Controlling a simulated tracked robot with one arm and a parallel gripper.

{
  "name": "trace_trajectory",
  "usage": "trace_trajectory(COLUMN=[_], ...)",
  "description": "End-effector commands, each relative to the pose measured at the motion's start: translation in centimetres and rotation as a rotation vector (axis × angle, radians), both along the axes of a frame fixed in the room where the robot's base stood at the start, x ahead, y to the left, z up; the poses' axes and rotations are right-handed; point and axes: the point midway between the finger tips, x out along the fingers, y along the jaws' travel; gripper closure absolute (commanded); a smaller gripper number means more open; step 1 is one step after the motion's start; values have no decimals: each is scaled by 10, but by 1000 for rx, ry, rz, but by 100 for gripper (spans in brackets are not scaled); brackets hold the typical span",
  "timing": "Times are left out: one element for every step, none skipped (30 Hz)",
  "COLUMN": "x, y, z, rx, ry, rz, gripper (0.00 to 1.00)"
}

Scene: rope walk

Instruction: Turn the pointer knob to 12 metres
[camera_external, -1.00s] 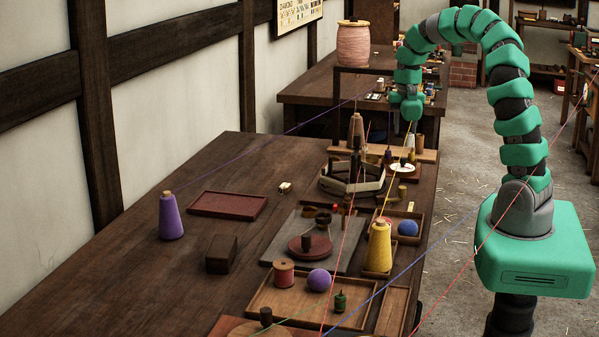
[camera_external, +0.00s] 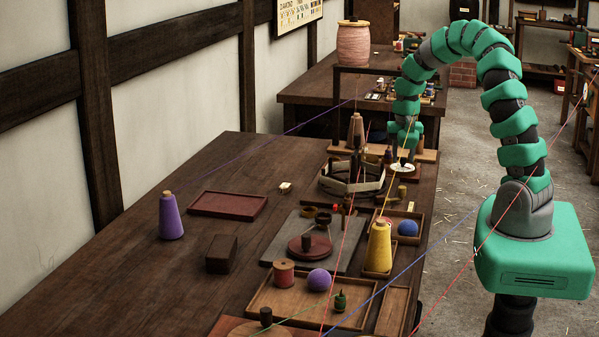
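A small pale round dial (camera_external: 403,169) lies at the right side of the long table, beyond the wooden reel frame. It looks like the dial of the pointer knob; its marks and the pointer's direction are too small to read. My gripper (camera_external: 405,158) points down right over the dial, its tip at or just above it. The knob in the dial's middle is largely hidden by my gripper. I cannot tell whether the fingers touch it or are open or shut.
The dark reel frame (camera_external: 352,180) stands just left of the dial. A yellow cone (camera_external: 379,246) and a tray with a blue ball (camera_external: 407,228) are nearer. Coloured threads cross the air close to my gripper. The table's left part is largely clear around a purple cone (camera_external: 171,217).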

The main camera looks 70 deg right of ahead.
Motion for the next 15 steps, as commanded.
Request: trace_trajectory(x=[0, 0, 0, 0, 0, 0, 0, 0, 0, 0, 0, 0, 0, 0, 0], y=[0, 0, 0, 0, 0, 0, 0, 0, 0, 0, 0, 0, 0, 0, 0], z=[0, 0, 0, 0, 0, 0, 0, 0, 0, 0, 0, 0, 0, 0, 0], rx=[0, 0, 0, 0, 0, 0, 0, 0, 0, 0, 0, 0, 0, 0, 0], ry=[0, 0, 0, 0, 0, 0, 0, 0, 0, 0, 0, 0, 0, 0, 0], rz=[0, 0, 0, 0, 0, 0, 0, -1, -2, -3, -6, -12, -18, -24, -35], gripper=[74, 82, 93, 100, 100, 100, 100, 100, 100, 100, 100, 100, 100, 100, 100])
